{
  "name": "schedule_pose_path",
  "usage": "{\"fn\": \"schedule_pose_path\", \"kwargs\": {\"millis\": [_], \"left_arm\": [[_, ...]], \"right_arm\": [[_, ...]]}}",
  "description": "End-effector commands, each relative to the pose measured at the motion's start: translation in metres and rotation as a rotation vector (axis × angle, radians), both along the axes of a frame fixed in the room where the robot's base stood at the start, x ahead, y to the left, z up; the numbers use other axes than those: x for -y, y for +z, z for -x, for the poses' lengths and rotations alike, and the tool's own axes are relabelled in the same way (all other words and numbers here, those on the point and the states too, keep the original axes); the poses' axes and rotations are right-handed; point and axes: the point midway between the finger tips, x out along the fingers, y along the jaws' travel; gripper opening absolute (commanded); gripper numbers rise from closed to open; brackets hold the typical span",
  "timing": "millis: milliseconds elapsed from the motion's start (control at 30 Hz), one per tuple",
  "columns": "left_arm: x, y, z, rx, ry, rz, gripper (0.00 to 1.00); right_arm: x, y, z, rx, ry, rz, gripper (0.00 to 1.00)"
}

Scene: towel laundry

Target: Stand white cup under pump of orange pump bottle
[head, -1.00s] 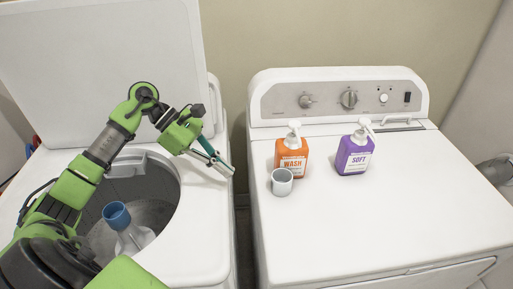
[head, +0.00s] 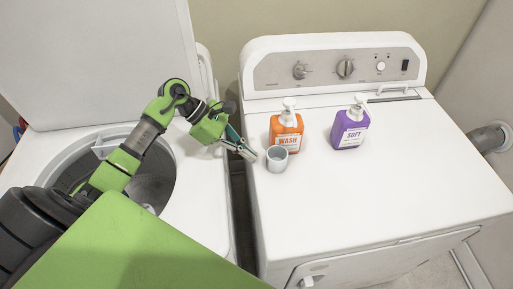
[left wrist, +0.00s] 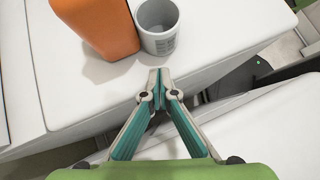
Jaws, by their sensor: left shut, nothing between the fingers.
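The white cup (head: 277,159) stands upright on the right-hand machine, close in front of the orange pump bottle (head: 287,130), whose white pump (head: 289,104) is above and behind the cup. In the left wrist view the cup (left wrist: 158,26) stands beside the orange bottle (left wrist: 97,25), open top showing; the bottle's pump is out of that view. My left gripper (head: 249,153) is shut and empty, just left of the cup in the head view. Its closed fingertips (left wrist: 159,75) point toward the cup with a small gap. My right gripper is not in view.
A purple pump bottle (head: 350,127) stands to the right of the orange one. A gap separates the right machine (head: 390,200) from the open top-loading washer (head: 195,215) on the left. The right machine's top is clear in front and to the right.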

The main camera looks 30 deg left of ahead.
Motion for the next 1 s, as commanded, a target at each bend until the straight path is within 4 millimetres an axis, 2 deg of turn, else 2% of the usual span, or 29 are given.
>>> {"fn": "schedule_pose_path", "kwargs": {"millis": [33,200,633,767,1000], "left_arm": [[0.008,0.006,-0.002,0.002,-0.002,0.004,0.00],[0.020,0.003,-0.006,0.001,0.000,0.002,0.00],[0.024,0.001,-0.007,0.000,0.001,-0.001,0.00],[0.030,-0.002,-0.010,0.005,-0.004,-0.004,0.00],[0.054,-0.003,-0.018,0.004,-0.002,-0.005,0.00]], "right_arm": [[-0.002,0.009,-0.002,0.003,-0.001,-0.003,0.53],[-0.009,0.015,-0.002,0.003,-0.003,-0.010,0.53],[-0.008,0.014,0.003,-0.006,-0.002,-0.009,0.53],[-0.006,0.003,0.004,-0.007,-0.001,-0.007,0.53],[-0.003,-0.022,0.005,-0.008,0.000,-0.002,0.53]]}}
